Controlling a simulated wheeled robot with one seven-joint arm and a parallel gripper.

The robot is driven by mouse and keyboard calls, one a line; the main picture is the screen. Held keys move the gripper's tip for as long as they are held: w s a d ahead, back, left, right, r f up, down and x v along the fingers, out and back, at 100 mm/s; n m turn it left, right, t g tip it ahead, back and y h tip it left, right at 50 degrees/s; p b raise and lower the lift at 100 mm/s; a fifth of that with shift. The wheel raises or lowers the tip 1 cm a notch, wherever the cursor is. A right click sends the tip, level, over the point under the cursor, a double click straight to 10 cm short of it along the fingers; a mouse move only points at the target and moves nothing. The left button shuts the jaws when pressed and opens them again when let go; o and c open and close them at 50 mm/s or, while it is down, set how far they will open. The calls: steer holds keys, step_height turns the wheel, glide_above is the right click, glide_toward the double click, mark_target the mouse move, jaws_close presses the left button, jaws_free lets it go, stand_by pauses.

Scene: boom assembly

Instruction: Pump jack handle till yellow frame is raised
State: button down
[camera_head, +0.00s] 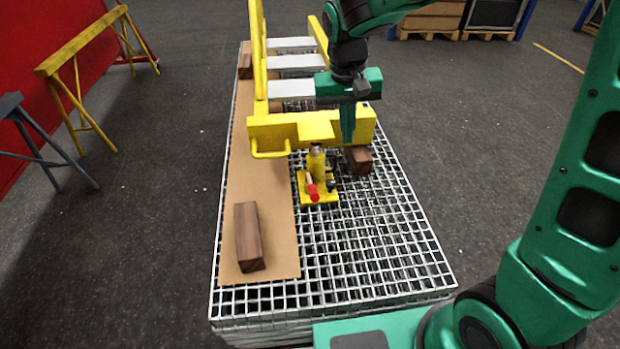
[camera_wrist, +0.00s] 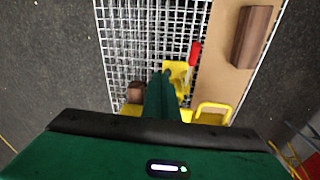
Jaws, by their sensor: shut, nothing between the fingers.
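The yellow jack (camera_head: 317,185) stands on the metal grating in front of the yellow frame (camera_head: 290,132). Its handle (camera_head: 312,191) has a red end and points toward the front. In the wrist view the red handle end (camera_wrist: 195,54) shows beside the jack body (camera_wrist: 178,78). The top of the jack is at the frame's front beam; whether they touch I cannot tell. My gripper (camera_head: 348,140) is shut and empty, pointing down at the right part of the front beam, to the right of the jack. In the wrist view my gripper (camera_wrist: 162,80) partly covers the frame.
A wooden block (camera_head: 248,236) lies on the brown board (camera_head: 285,255) at the front left. Another wooden block (camera_head: 358,160) sits under the beam near my gripper.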

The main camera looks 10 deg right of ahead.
steer(key=w+a+f+n, duration=0.1)
steer(key=a+f, duration=0.1)
steer(key=a, duration=0.7)
steer(key=shift+w+a+f, duration=0.15)
steer(key=shift+w+a, duration=0.1)
steer(key=shift+w, duration=0.1)
glide_above(312, 189)
steer(key=w, duration=0.2)
steer(key=f, duration=1)
steer(key=shift+s+a, duration=0.25)
steer(key=shift+a, duration=0.15)
steer(key=shift+s+d+f, duration=0.15)
steer(key=shift+s+f, duration=0.15)
steer(key=shift+f, duration=0.25)
steer(key=shift+s+d+f, duration=0.1)
steer(key=shift+s+f, duration=0.15)
steer(key=shift+f, duration=0.25)
steer(key=shift+s+d+f, duration=0.1)
steer(key=shift+s+f, duration=0.15)
steer(key=shift+f, duration=0.45)
